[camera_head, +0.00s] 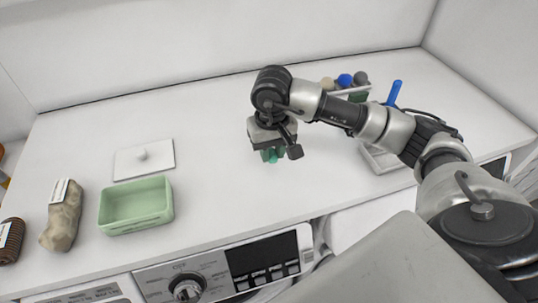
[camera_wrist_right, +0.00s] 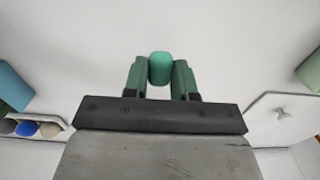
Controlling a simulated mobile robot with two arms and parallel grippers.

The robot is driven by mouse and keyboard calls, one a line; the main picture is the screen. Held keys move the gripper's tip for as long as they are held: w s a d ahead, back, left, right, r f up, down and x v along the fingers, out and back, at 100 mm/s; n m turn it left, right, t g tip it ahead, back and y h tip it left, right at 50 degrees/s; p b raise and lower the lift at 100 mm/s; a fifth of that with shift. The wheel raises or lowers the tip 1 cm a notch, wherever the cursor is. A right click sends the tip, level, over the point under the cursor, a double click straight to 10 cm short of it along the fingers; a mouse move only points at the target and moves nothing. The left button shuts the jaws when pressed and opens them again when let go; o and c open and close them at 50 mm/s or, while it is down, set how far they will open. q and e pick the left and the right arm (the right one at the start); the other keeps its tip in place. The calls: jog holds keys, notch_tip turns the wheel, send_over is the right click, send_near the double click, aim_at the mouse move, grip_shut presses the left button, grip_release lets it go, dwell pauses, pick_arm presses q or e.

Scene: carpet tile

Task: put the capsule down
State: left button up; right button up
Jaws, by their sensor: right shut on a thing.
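A small teal-green capsule (camera_wrist_right: 160,68) sits between the two green fingers of my right gripper (camera_wrist_right: 160,78) in the right wrist view. The fingers are shut on it. In the head view my right gripper (camera_head: 272,155) points down over the middle of the white countertop (camera_head: 225,185), and only a little of the capsule shows between its fingers. I cannot tell whether the capsule touches the counter. My left gripper is not in either view.
A green open box (camera_head: 136,222) and a white lid with a knob (camera_head: 143,158) are at the left. A tray with several coloured balls (camera_head: 345,80) is behind my right arm. The counter around the gripper is clear.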

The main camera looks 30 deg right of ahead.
aim_at(269, 172)
jog(key=shift+w+a+f, duration=0.15)
jog(key=shift+a, duration=0.1)
jog(key=f+p, duration=0.2)
jog(key=f, duration=0.1)
jog(key=shift+s, duration=0.2)
jog(key=shift+f, duration=0.4)
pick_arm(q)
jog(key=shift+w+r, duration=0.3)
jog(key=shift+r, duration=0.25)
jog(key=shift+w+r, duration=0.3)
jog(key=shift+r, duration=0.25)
pick_arm(e)
jog(key=shift+w+f, duration=0.1)
jog(key=shift+f, duration=0.05)
jog(key=shift+f+b, duration=0.2)
jog(key=shift+b, duration=0.15)
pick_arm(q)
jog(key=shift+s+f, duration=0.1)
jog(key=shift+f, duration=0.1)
pick_arm(e)
jog(key=o, duration=0.9)
jog(key=shift+r, duration=0.1)
